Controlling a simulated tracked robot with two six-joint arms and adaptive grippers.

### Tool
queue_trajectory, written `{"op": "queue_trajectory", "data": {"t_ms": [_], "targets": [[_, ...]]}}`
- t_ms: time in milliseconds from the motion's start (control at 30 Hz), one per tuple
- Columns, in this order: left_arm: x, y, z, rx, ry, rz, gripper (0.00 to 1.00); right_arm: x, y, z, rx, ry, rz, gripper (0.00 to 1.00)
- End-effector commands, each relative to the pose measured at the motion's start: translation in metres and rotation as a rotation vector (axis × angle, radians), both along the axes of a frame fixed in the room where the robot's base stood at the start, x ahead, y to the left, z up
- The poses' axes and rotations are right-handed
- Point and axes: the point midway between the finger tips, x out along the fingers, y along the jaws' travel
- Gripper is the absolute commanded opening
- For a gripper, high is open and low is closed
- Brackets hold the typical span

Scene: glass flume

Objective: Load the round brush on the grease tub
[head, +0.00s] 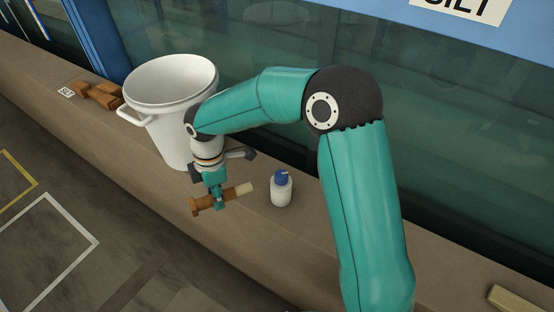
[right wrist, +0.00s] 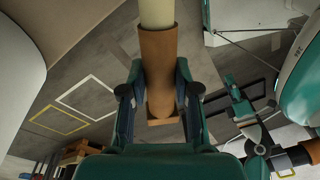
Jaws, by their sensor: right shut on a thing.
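My right gripper (head: 218,198) is shut on the round brush, around its brown part (head: 205,203). The brush lies roughly level across the fingers, its pale cream end (head: 244,189) pointing right in the head view. In the right wrist view the brown part (right wrist: 158,60) runs between the fingers. A small white container with a blue top (head: 281,189) stands upright on the ledge, right of the brush and apart from it. I cannot tell whether this is the grease tub. My left gripper (right wrist: 237,98) shows small in the right wrist view; its jaw state is unclear.
A large white bucket with side handles (head: 168,90) stands on the brown ledge (head: 150,200) behind my right gripper. Brown blocks (head: 98,95) and a small label lie left of it. Glass (head: 260,50) runs behind. A tan block (head: 515,300) lies at the lower right.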

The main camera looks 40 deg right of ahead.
Motion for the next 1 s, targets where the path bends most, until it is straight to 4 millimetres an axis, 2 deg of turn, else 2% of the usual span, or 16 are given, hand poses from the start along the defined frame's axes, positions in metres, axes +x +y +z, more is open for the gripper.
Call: {"op": "queue_trajectory", "data": {"t_ms": [33, 167, 233, 300, 400, 533, 700, 833, 1000], "targets": [[0.0, 0.0, 0.013, 0.0, 0.0, 0.0, 0.62, -0.006, -0.004, 0.009, 0.009, 0.003, 0.116, 0.0], [0.0, 0.0, 0.037, 0.0, 0.0, 0.0, 0.62, -0.022, -0.014, 0.023, 0.04, 0.01, 0.436, 0.0], [0.0, 0.0, 0.057, 0.0, 0.0, 0.0, 0.62, -0.034, -0.022, 0.035, 0.061, 0.019, 0.604, 0.0], [0.0, 0.0, 0.085, 0.0, 0.0, 0.0, 0.62, -0.049, -0.035, 0.055, 0.088, 0.03, 0.76, 0.0], [0.0, 0.0, 0.117, 0.0, -0.001, 0.0, 0.62, -0.069, -0.053, 0.077, 0.125, 0.045, 0.889, 0.0], [0.0, 0.0, 0.148, 0.0, -0.001, 0.0, 0.62, -0.088, -0.072, 0.1, 0.162, 0.06, 0.929, 0.0], [0.0, 0.0, 0.17, 0.0, 0.0, 0.0, 0.62, -0.101, -0.089, 0.117, 0.197, 0.074, 0.897, 0.0], [0.0, 0.0, 0.173, 0.0, 0.0, 0.0, 0.62, -0.104, -0.094, 0.118, 0.213, 0.079, 0.88, 0.0], [0.0, 0.0, 0.165, 0.0, 0.0, 0.0, 0.62, -0.104, -0.095, 0.109, 0.215, 0.08, 0.876, 0.0]]}}
